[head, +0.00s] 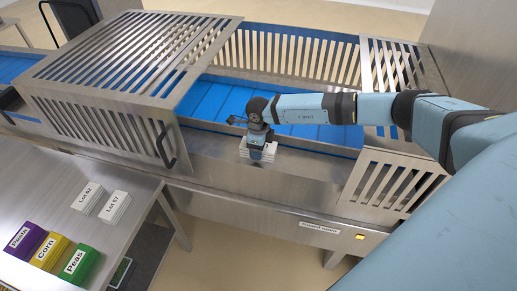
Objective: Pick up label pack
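A white label pack (244,148), a stack of flat pieces, is at the steel front ledge of the sealer. My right gripper (257,158) points down at it, and the fingers overlap the pack. Whether they grip it, and whether the pack rests on the ledge, I cannot tell. Two more white packs, Lot 62 (87,198) and Lot 67 (115,207), lie on the steel table at the left. Three coloured packs lie in front of them: purple Pasta (25,240), yellow Corn (49,252) and green Peas (80,264). My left gripper is not in view.
The blue conveyor (217,101) runs behind the ledge. A slotted steel guard (125,60) with a dark handle covers its left part, and another slotted guard (390,180) stands at the right. The steel table (125,240) has bare space right of the packs.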

